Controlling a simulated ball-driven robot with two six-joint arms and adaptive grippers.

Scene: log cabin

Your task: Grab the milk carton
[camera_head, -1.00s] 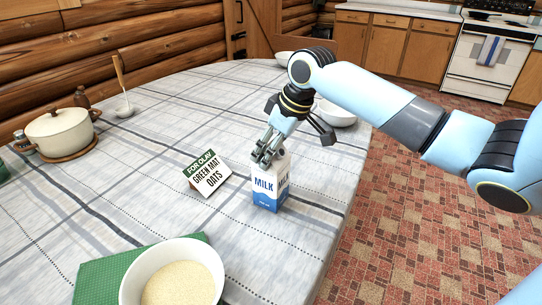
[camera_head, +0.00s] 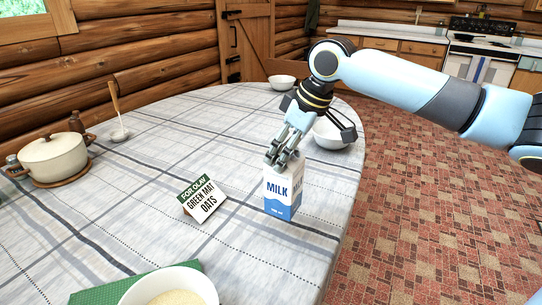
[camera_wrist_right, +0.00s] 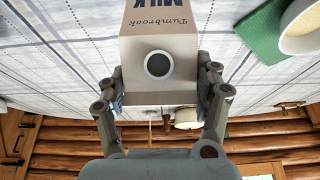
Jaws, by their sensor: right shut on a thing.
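The milk carton (camera_head: 281,197) is white and blue with "MILK" on its front. It stands upright on the cloth-covered table near the right edge in the head view. My right gripper (camera_head: 284,158) is shut on the carton's top, reaching down from above and behind. In the right wrist view the carton (camera_wrist_right: 160,45) fills the upper middle, with its round cap facing the camera. The two fingers of my right gripper (camera_wrist_right: 162,95) lie on either side of it. My left gripper is not in view.
A white bowl (camera_head: 331,137) is behind the gripper. A bowl of oats (camera_head: 172,290) sits on a green mat (camera_head: 95,294) at the front. A lidded pot (camera_head: 52,158) stands left.

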